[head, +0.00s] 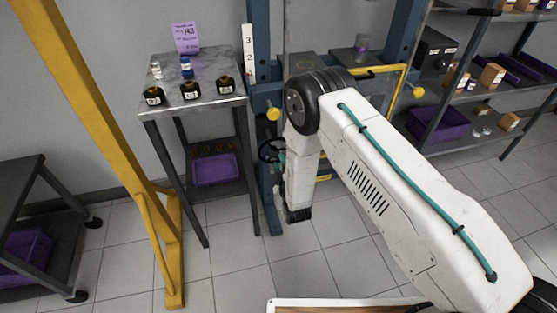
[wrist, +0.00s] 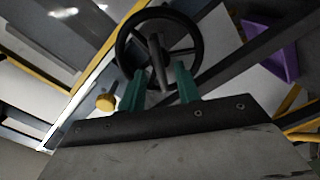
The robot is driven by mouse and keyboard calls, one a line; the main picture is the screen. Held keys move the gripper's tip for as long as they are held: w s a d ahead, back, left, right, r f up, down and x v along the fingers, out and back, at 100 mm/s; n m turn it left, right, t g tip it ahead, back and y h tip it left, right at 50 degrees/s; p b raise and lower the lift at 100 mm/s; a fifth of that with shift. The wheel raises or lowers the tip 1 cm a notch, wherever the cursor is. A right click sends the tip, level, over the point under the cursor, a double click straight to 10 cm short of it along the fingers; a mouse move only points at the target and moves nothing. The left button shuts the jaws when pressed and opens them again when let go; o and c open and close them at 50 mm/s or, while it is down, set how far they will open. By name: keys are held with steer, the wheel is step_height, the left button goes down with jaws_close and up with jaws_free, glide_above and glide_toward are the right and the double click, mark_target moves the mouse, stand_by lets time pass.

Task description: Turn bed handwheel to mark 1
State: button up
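The black bed handwheel (wrist: 122,46) fills the upper middle of the wrist view, with its spokes and a grey grip or post (wrist: 156,58) at the centre. In the head view the handwheel (head: 264,151) shows beside the blue press frame, partly hidden by my arm. My gripper (wrist: 162,80) has two green fingers standing apart, one on each side of the grey post. Gaps show beside the post, so the gripper looks open. Contact with the wheel cannot be told. A white mark strip (head: 249,50) with 3 and 2 readable stands on the frame; its lower end is less clear.
A grey side table (head: 205,95) with labelled bottles and a purple sign stands left of the press. A yellow post (head: 105,140) rises further left. Shelves with a purple bin (head: 438,128) stand at right. A yellow knob (wrist: 105,102) sits near the wheel.

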steer(key=v, duration=0.5)
stand_by(0.4)
